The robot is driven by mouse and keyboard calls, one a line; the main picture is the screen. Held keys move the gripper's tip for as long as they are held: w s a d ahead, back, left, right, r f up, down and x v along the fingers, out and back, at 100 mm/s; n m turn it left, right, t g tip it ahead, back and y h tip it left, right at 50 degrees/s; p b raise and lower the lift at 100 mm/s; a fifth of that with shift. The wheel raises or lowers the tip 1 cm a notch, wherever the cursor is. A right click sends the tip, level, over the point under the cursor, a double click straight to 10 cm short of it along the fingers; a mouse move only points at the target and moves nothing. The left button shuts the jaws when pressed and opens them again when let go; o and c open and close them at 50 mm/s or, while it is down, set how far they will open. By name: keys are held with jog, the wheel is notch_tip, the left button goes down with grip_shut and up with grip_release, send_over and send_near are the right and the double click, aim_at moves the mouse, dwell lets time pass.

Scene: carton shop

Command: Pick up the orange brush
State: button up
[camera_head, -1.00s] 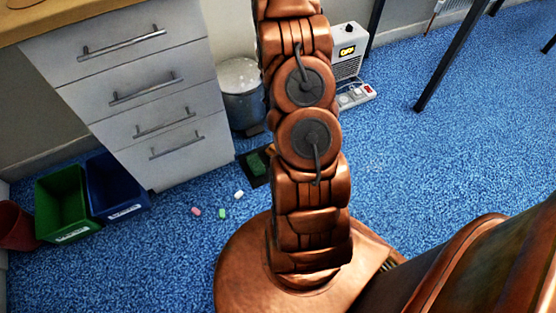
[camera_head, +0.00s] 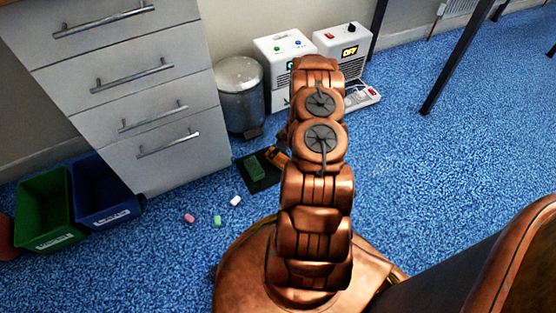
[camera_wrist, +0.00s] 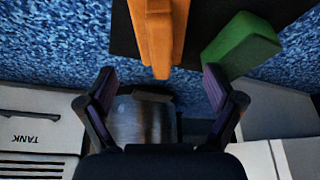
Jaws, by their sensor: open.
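The orange brush (camera_wrist: 158,35) lies on a dark mat (camera_wrist: 123,35), its near end pointing toward my gripper in the wrist view. A green block (camera_wrist: 240,45) is beside it on the right. My gripper (camera_wrist: 160,84) is open and empty, its two dark fingers spread either side of the brush's line, with the brush end just beyond the fingertips. In the head view, a small orange part (camera_head: 279,155) shows beside the green block (camera_head: 254,166) on the mat (camera_head: 266,184), and my arm hides the rest.
A drawer cabinet (camera_head: 150,105) stands left of the mat, and a metal pedal bin (camera_head: 240,92) behind it. White boxes (camera_head: 283,45) stand by the wall. Small pink (camera_head: 189,218), green (camera_head: 217,221) and white (camera_head: 235,201) pieces lie on blue floor. Green (camera_head: 45,205) and blue (camera_head: 100,190) bins stand left.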

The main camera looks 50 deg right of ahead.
jog(key=shift+s+b+x, duration=0.15)
jog(key=shift+b+x, duration=0.6)
jog(key=shift+x, duration=0.8)
jog(key=shift+s+b+x, duration=0.15)
jog(key=shift+b+x, duration=0.6)
jog(key=shift+x, duration=0.75)
jog(key=shift+f, duration=0.1)
jog(key=c, duration=1.5)
jog(key=shift+r+p, duration=1.1)
jog(key=shift+r, duration=0.65)
jog(key=shift+c, duration=0.2)
jog(key=shift+a+r, duration=0.1)
jog(key=shift+r, duration=0.2)
jog(key=shift+s+a+f, duration=0.15)
jog(key=shift+s+a, duration=0.1)
jog(key=shift+s, duration=0.2)
jog(key=s+a+p, duration=0.1)
jog(key=s+a, duration=0.1)
jog(key=s, duration=0.2)
jog(key=s+a+r+p, duration=0.1)
jog(key=s+a+p, duration=0.1)
jog(key=s+a, duration=0.1)
jog(key=s+a+p, duration=0.1)
jog(key=s+a, duration=0.1)
jog(key=s, duration=0.2)
jog(key=shift+s+a+r, duration=0.2)
jog(key=shift+s+a, duration=0.1)
jog(key=shift+a, duration=0.05)
jog(key=shift+s+a, duration=0.25)
jog(key=shift+s, duration=0.15)
